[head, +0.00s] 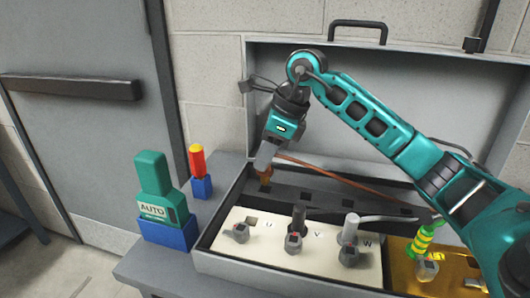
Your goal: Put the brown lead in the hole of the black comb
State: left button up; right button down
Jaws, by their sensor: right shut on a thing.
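The brown lead (345,177) runs from the right side of the box to my right gripper (265,165). My right gripper is shut on its end, at the box's back left. The brown tip (265,184) points down at the left end of the black comb (318,198), a dark strip with several holes along the back of the box. I cannot tell whether the tip is inside a hole or just above it. My left gripper is out of view.
A cream panel (275,262) marked U, V, W has clamps, with a black lead (298,220) and a grey lead (349,228) upright there. A yellow-green lead (425,238) stands at a brass plate (398,270). Left are a green AUTO tool (153,185) and a red-yellow screwdriver (197,160) in blue holders.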

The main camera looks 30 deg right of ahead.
aim_at(267, 170)
jog(key=shift+f+b, duration=0.4)
jog(key=shift+f, duration=0.25)
jog(key=shift+f, duration=0.1)
jog(key=shift+f+b, duration=1.1)
jog(key=shift+f, duration=0.4)
jog(key=shift+f, duration=0.1)
jog(key=c, duration=0.9)
grip_release()
jog(key=shift+o, duration=0.2)
